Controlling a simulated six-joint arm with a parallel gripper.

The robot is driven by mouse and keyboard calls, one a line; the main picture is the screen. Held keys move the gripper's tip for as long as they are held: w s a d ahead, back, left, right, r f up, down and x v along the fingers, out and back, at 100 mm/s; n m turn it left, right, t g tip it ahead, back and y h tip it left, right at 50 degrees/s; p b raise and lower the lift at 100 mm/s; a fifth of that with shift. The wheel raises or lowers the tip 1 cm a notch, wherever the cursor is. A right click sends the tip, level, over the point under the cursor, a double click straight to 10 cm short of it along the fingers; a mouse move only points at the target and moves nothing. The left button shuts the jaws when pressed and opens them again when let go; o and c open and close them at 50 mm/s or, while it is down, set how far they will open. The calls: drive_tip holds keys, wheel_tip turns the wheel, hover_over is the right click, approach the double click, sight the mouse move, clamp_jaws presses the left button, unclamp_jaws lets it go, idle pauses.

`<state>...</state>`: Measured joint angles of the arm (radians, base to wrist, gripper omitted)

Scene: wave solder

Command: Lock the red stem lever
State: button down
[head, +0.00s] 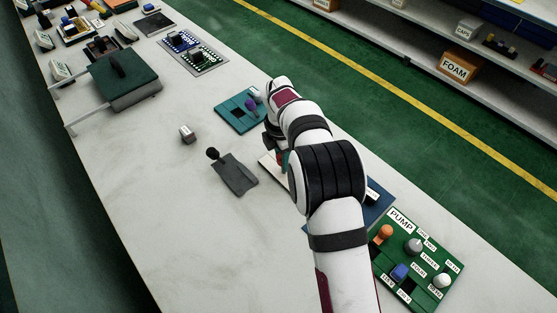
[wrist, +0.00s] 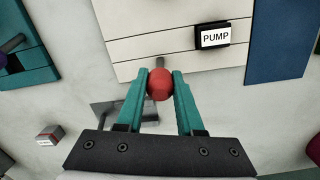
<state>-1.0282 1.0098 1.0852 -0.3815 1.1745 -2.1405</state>
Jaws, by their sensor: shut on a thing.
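The red knob (wrist: 160,85) of the stem lever sits between the two teal fingers of my gripper (wrist: 162,76) in the wrist view. The fingers are shut on it from both sides. A short grey stem (wrist: 160,62) shows just past the knob, over the edge of a cream panel (wrist: 140,40). The stem's base and any lock are not clear to see. In the head view my arm hides most of the lever and panel, and only a little of my gripper (head: 284,158) shows.
A black PUMP block (wrist: 212,37) stands on the cream panel. A dark plate with a black-knobbed lever (head: 235,174) lies left of my arm. A teal panel (head: 232,116) is beyond, and a green PUMP board (head: 420,265) is at lower right. The table's left middle is clear.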

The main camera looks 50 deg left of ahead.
drive_tip(key=shift+w+g, duration=0.7)
drive_tip(key=shift+g, duration=0.3)
drive_tip(key=shift+w, duration=0.1)
drive_tip(key=c, duration=0.5)
unclamp_jaws()
drive_tip(key=shift+c, duration=0.2)
wheel_tip(320, 180, up, 12)
drive_tip(key=w, duration=0.1)
drive_tip(key=shift+w, duration=0.2)
drive_tip(key=shift+d, duration=0.1)
